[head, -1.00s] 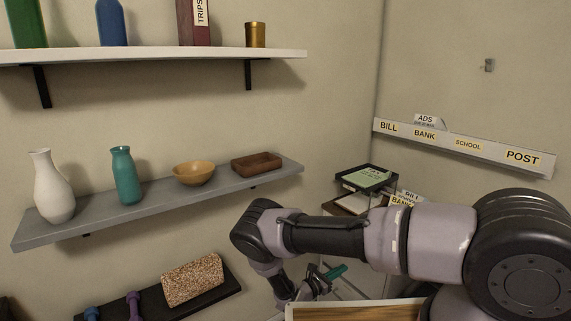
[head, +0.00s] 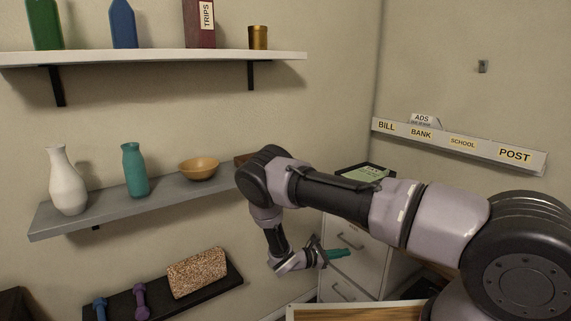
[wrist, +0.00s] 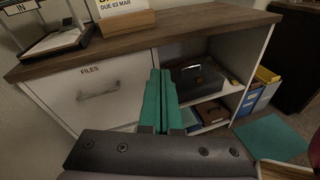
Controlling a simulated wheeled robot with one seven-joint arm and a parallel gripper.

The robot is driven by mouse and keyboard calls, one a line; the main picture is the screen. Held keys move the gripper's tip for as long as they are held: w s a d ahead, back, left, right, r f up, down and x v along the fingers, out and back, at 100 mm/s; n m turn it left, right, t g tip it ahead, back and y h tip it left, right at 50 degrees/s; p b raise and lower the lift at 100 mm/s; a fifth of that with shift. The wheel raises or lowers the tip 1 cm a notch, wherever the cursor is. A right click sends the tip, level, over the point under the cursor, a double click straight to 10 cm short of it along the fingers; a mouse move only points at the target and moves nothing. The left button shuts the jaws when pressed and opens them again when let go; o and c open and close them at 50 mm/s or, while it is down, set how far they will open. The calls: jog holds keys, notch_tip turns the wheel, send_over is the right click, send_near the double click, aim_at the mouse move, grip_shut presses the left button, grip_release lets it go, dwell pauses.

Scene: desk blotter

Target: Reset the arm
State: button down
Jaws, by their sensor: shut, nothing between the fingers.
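My arm reaches across the right half of the head view, and its gripper (head: 338,253) with teal fingers hangs in front of a light cabinet. In the wrist view my gripper (wrist: 161,80) is shut, its teal fingers together and empty. Beyond the fingers is a cabinet with a dark wooden top (wrist: 140,42), a drawer marked FILES (wrist: 97,90) and an open shelf bay. The fingers appear apart from the cabinet, though the exact gap cannot be told.
A grey wall shelf (head: 110,210) holds a white vase (head: 67,182), a teal bottle (head: 135,171) and a wooden bowl (head: 199,169). My arm partly hides a brown tray (head: 242,160). A labelled rack (head: 455,147) is on the right wall. A wooden-topped edge (head: 355,312) lies below my arm.

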jog(key=s+d+r+m+g+y, duration=0.1)
jog(key=s+r+m+g+y, duration=0.3)
jog(key=r, duration=0.7)
jog(key=d+r+m+g+y, duration=0.1)
jog(key=r+m+y, duration=0.2)
jog(key=r+m, duration=0.55)
jog(key=s+d+r+m+g+y, duration=0.1)
jog(key=s+r+m+g+y, duration=0.15)
jog(key=r, duration=1.15)
jog(key=s+d+r+m+t+y, duration=0.1)
jog(key=s+r+m+t+y, duration=0.6)
jog(key=s+r, duration=1.3)
jog(key=shift+d+r+m+t+y, duration=0.3)
jog(key=shift+r+m+t+y, duration=0.05)
jog(key=shift+r+m+t, duration=0.65)
jog(key=shift+s+d, duration=0.1)
